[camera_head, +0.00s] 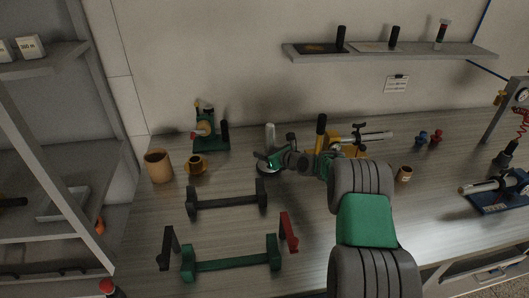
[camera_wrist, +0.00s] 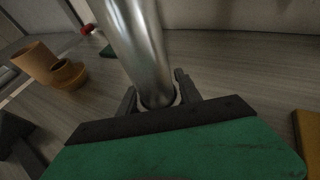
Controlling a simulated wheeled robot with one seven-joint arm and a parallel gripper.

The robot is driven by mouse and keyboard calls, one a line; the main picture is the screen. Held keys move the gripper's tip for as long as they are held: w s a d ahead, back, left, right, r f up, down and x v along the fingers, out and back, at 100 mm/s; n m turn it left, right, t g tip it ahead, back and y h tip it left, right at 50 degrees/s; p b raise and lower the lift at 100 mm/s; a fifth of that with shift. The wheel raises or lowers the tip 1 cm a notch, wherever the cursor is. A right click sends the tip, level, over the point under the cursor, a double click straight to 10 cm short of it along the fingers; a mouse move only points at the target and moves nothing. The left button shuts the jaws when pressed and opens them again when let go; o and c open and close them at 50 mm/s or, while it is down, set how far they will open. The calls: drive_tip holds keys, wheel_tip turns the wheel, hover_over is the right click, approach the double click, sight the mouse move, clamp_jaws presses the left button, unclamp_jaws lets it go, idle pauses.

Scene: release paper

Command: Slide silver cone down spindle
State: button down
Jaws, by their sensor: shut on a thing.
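A shiny silver upright post, which looks like the spindle, stands near the back of the bench in the head view (camera_head: 270,134). In the wrist view the spindle (camera_wrist: 138,45) rises between my fingers. A narrow silver rim, apparently of the silver cone (camera_wrist: 177,97), circles its foot between the fingertips. My gripper (camera_head: 268,164) is low at the post, and in the wrist view (camera_wrist: 157,98) its dark fingers lie on both sides of the rim. It is shut on the cone. Most of the cone is hidden by the fingers and the green gripper body.
A dark dumbbell-shaped stand (camera_head: 228,200) and a green one (camera_head: 232,265) lie in front. An orange cup (camera_head: 158,167), a small mug (camera_head: 196,165) and a green device (camera_head: 211,143) stand left. A yellow-based device (camera_head: 345,147) is close on the right. A shelf (camera_head: 420,55) hangs above.

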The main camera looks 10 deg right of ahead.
drive_tip(key=shift+f, duration=0.1)
drive_tip(key=c, duration=0.7)
unclamp_jaws()
drive_tip(key=shift+c, duration=0.2)
drive_tip(key=b+v, duration=0.1)
drive_tip(key=v, duration=0.7)
drive_tip(key=shift+f, duration=0.1)
